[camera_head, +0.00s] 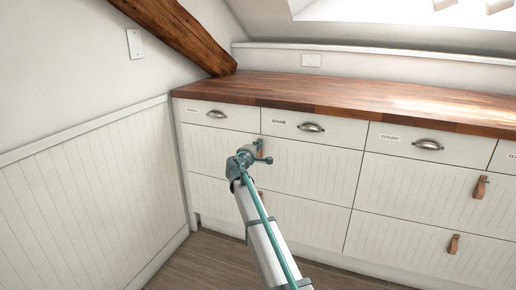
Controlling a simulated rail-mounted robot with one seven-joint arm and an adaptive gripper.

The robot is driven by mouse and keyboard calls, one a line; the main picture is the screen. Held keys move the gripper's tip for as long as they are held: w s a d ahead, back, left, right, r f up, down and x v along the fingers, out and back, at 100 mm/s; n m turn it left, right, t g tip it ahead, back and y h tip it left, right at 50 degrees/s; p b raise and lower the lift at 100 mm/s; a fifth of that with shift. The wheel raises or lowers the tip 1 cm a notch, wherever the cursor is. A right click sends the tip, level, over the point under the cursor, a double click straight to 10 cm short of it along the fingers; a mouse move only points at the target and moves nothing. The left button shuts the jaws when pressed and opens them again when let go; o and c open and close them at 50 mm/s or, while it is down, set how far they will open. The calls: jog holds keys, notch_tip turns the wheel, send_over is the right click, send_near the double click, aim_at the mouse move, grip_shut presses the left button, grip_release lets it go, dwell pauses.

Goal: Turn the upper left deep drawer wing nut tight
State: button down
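The upper left deep drawer (310,165) is a shut, cream, grooved front below the row of shallow drawers. I cannot make out a wing nut; the pull's fastening is too small or hidden behind my gripper.
Shallow drawers with metal cup handles (311,127) run under the wooden countertop (330,97). Leather pulls (480,187) are on the right-hand deep drawers. A panelled wall (90,185) closes the left side. A wooden beam (185,35) slopes above. The visible floor (210,262) is clear.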

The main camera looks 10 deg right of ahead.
jog(key=c, duration=1.3)
grip_release()
jog(key=shift+c, duration=0.2)
jog(key=shift+s+a, duration=0.1)
jog(key=v, duration=0.7)
jog(key=shift+s+a, duration=0.2)
jog(key=shift+s, duration=0.15)
